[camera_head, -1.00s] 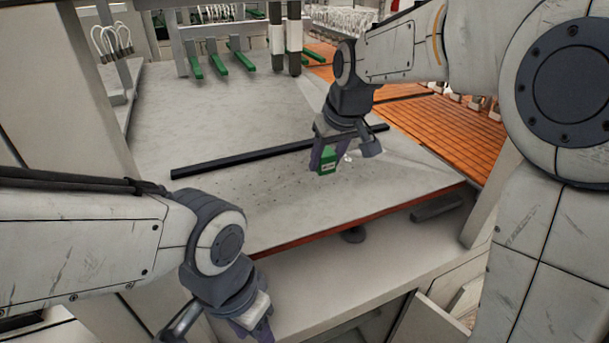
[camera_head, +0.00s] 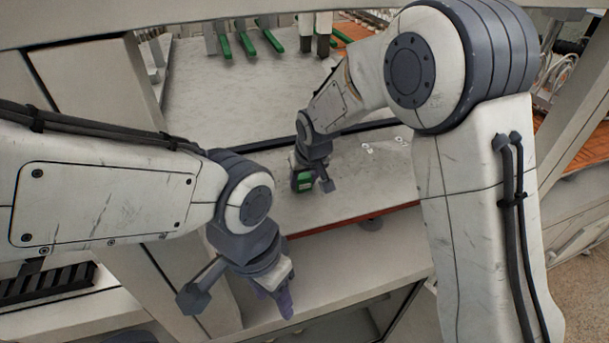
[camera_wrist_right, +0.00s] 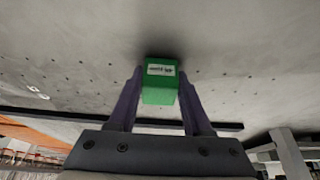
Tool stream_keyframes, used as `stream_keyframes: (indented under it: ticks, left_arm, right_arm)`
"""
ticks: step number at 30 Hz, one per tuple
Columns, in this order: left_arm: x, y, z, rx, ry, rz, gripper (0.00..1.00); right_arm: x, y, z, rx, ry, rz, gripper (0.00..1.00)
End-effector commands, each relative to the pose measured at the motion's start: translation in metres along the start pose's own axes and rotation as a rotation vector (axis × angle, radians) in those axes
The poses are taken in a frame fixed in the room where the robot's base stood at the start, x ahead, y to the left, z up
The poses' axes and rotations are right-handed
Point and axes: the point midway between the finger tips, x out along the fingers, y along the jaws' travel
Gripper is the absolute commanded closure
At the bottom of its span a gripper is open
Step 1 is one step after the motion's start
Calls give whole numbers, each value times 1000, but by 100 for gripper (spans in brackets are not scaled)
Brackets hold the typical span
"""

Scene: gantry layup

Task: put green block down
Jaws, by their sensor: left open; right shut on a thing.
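The green block (camera_head: 304,181) is between the fingers of my right gripper (camera_head: 303,184), close over the grey table surface (camera_head: 350,170). In the right wrist view the green block (camera_wrist_right: 160,82), with a white label, sits between the two purple fingers of the right gripper (camera_wrist_right: 160,98). I cannot tell whether the block touches the surface. My left gripper (camera_head: 272,298) is open and empty, in front of the table's red-brown front edge.
A long black bar (camera_head: 268,146) lies across the table behind the right gripper; it also shows in the right wrist view (camera_wrist_right: 60,115). Several green bars (camera_head: 247,46) stick out at the back. Small white pieces (camera_head: 368,148) lie right of the gripper. Grey surface around the block is clear.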

Motion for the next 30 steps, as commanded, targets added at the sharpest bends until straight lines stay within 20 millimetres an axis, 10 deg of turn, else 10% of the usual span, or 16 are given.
stream_keyframes:
  ticks: [9, 10, 12, 30]
  left_arm:
    - [5, 0, 0, 0, 0, 0, 50]
    - [5, 0, 0, -1, 0, 0, 50]
    - [4, 0, 0, -1, 0, 0, 50]
    - [13, -1, 1, -2, 0, 0, 50]
  right_arm:
    - [4, 0, 2, 0, 0, 0, 100]
    - [4, 0, 2, 0, 0, 0, 47]
    - [3, 0, 2, 0, -1, 0, 21]
    - [-31, 0, 0, 0, 6, -1, 21]
